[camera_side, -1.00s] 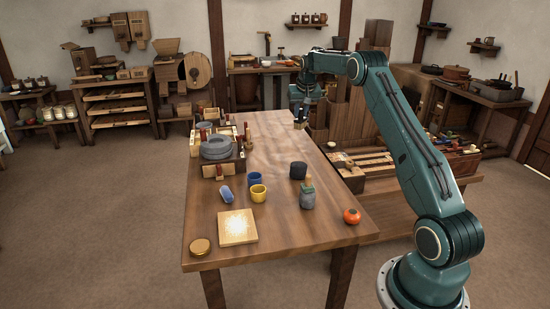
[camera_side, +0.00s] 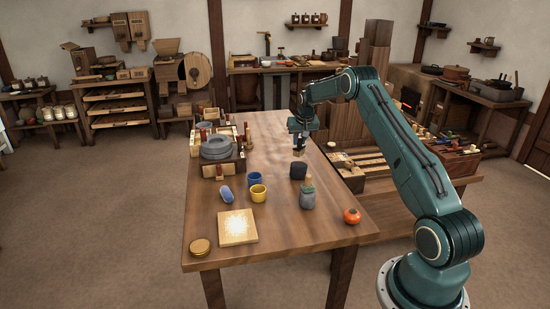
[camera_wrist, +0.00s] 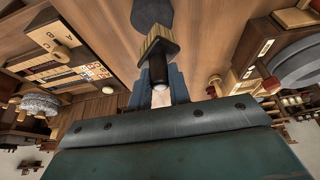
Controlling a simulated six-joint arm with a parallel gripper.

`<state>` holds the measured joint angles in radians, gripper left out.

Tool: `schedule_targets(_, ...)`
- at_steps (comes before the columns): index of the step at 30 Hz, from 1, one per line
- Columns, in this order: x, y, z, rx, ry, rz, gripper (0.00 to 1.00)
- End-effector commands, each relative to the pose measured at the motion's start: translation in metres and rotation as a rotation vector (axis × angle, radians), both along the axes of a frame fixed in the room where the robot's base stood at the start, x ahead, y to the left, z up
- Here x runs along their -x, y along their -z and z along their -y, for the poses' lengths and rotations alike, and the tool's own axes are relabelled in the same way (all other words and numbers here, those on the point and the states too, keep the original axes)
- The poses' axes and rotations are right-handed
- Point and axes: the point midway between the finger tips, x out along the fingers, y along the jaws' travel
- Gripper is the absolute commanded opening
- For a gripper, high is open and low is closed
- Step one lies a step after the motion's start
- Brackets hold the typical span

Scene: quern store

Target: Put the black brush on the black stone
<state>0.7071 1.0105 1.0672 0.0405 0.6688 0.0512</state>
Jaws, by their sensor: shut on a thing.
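My gripper (camera_side: 299,138) is above the far part of the table, shut on the black brush (camera_wrist: 158,66). In the wrist view the brush has a black handle between the blue fingers (camera_wrist: 158,92) and a tan head pointing away from them. The black stone (camera_side: 298,171) stands on the table, just nearer the side camera than the gripper. A dark shape at the top of the wrist view, just past the brush head, looks like the black stone (camera_wrist: 152,14). The brush appears clear of the stone.
A grey quern (camera_side: 216,147) with boxes around it stands at the left. A blue cup (camera_side: 256,180), yellow cup (camera_side: 258,193), grey jar (camera_side: 307,199), blue oval object (camera_side: 226,194), persimmon-like fruit (camera_side: 352,216), glowing square board (camera_side: 237,227) and round tin (camera_side: 200,246) are nearer the side camera.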

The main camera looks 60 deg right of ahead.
Motion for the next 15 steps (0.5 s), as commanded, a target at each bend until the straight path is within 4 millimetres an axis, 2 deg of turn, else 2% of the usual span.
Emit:
schedule_targets(9,0.000,0.035,0.000,-0.001,0.000,-0.001,0.00)
schedule_targets(15,0.000,0.039,0.000,0.000,0.000,0.000,0.00)
